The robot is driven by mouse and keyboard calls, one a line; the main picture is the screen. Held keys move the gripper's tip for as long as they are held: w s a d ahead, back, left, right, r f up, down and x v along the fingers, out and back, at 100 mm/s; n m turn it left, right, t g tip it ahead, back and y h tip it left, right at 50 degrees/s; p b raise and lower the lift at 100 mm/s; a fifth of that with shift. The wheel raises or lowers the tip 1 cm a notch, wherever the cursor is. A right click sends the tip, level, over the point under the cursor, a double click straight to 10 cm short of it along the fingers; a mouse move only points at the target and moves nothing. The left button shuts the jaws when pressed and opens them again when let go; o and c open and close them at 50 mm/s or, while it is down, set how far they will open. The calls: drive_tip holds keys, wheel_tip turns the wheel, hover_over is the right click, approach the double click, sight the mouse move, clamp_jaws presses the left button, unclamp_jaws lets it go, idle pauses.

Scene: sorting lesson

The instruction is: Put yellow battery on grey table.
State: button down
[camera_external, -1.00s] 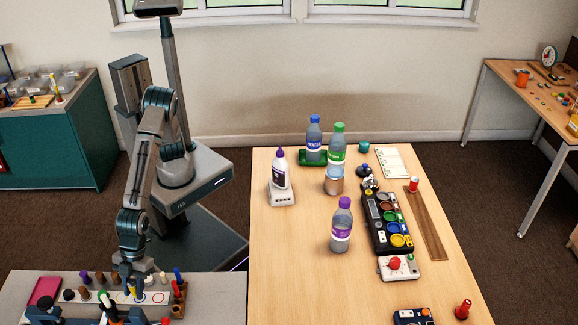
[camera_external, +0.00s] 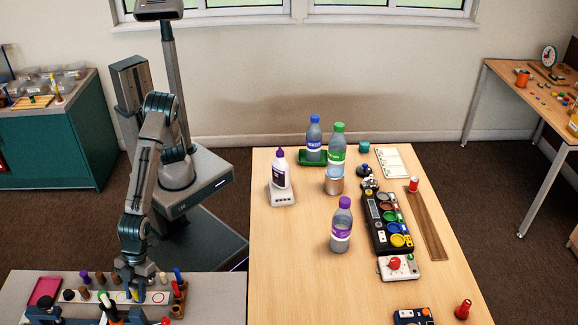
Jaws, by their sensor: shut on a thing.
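My gripper (camera_external: 134,287) is low over the grey table (camera_external: 221,297) at the bottom left, above a white strip marked with coloured rings. It is shut on a small yellow thing (camera_external: 134,295), which appears to be the yellow battery. The fingers hide most of it. I cannot tell whether its lower end touches the strip or table.
Brown, purple and pale pegs (camera_external: 102,278) stand close around my gripper. A brown block with a blue peg (camera_external: 178,276) is just right. A pink tray (camera_external: 44,290) lies at left. The grey table's right part is clear. Bottles stand on the wooden table (camera_external: 290,270).

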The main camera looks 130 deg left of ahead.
drive_tip(key=c, duration=1)
unclamp_jaws()
drive_tip(key=p+v, duration=0.1)
drive_tip(key=v, duration=1.2)
drive_tip(key=shift+a+r+p, duration=0.2)
drive_tip(key=shift+r+p, duration=0.1)
drive_tip(key=shift+p, duration=0.1)
drive_tip(key=shift+s, duration=0.1)
drive_tip(key=s+a+r+n+t+y+p, duration=0.1)
drive_tip(key=a+r+n+y+p, duration=0.2)
drive_tip(key=a, duration=0.8)
drive_tip(key=s+a+r+n+p, duration=0.1)
drive_tip(key=a+r+n+p, duration=0.3)
drive_tip(key=a, duration=0.6)
drive_tip(key=s+a+r+n+p, duration=0.2)
drive_tip(key=s+a+r, duration=0.1)
drive_tip(key=s+a, duration=0.3)
drive_tip(key=s+a+r+n+y+p, duration=0.1)
drive_tip(key=s+a+r+n+p, duration=0.1)
drive_tip(key=s+a, duration=0.4)
drive_tip(key=a+n, duration=0.1)
drive_tip(key=a, duration=0.3)
drive_tip(key=shift+s+a+r+y, duration=0.3)
drive_tip(key=shift+s+r, duration=0.1)
